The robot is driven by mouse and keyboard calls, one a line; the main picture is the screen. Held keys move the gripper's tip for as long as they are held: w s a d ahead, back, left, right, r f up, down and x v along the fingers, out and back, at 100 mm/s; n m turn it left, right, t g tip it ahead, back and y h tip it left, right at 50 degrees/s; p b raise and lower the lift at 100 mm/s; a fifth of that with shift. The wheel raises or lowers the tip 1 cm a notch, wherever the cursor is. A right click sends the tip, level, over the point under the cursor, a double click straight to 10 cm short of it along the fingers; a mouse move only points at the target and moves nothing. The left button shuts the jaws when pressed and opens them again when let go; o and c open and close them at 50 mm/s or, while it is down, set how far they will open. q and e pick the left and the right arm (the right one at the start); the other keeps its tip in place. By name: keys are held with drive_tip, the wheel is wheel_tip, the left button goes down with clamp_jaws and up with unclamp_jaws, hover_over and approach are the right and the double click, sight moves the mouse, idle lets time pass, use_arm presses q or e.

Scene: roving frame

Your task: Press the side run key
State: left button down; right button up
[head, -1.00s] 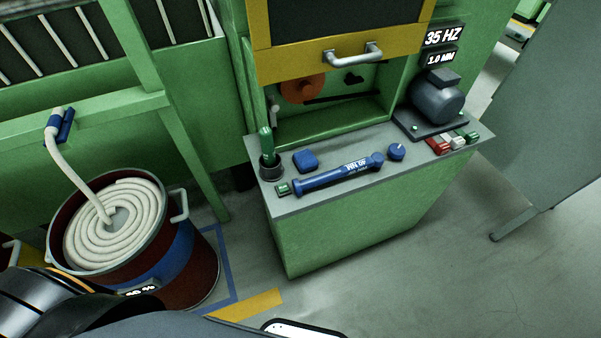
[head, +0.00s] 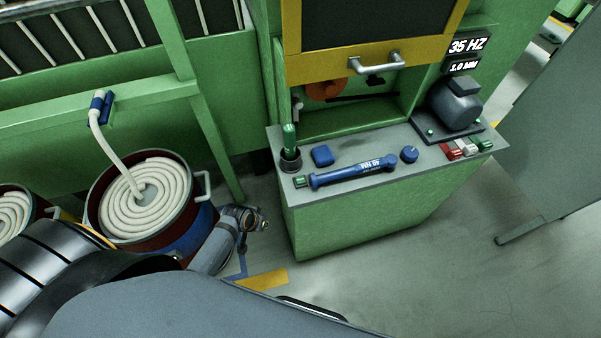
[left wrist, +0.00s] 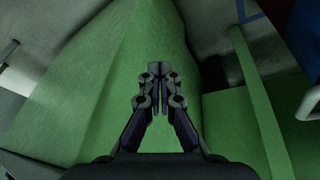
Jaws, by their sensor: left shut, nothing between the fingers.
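A small green key (head: 301,181) sits at the left front corner of the grey counter top (head: 420,170). At the counter's right end is a row of red (head: 450,151), white (head: 466,147) and green (head: 483,144) keys. I cannot read which is the side run key. My left gripper (head: 258,220) is left of the green cabinet (head: 370,215), below the counter top and apart from the keys. In the left wrist view its fingers (left wrist: 159,75) are shut and empty, with green panels behind them. My right gripper is not in view.
A blue wrench-like tool (head: 350,174), blue block (head: 322,156), blue knob (head: 409,154) and green-handled item in a dark cup (head: 289,158) stand on the counter. A motor (head: 455,105) is at the back right. A drum of coiled sliver (head: 150,200) stands left.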

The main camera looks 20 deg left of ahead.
use_arm(q)
drive_tip(key=w+d+r+t+h+p, duration=0.1)
drive_tip(key=w+d+r, duration=0.15)
drive_tip(key=r, duration=0.55)
drive_tip(key=w+d+r+h+p, duration=0.1)
drive_tip(key=w+d+r, duration=0.15)
drive_tip(key=r, duration=0.65)
wheel_tip(320, 180, up, 10)
drive_tip(key=t+h+p, duration=0.1)
drive_tip(key=t+h, duration=0.1)
drive_tip(key=h, duration=0.1)
hover_over(298, 180)
drive_tip(key=shift+s+f, duration=0.1)
wheel_tip(298, 180, down, 8)
drive_tip(key=b, duration=0.8)
drive_tip(key=shift+f, duration=0.45)
drive_tip(key=shift+f, duration=0.1)
drive_tip(key=shift+f, duration=0.3)
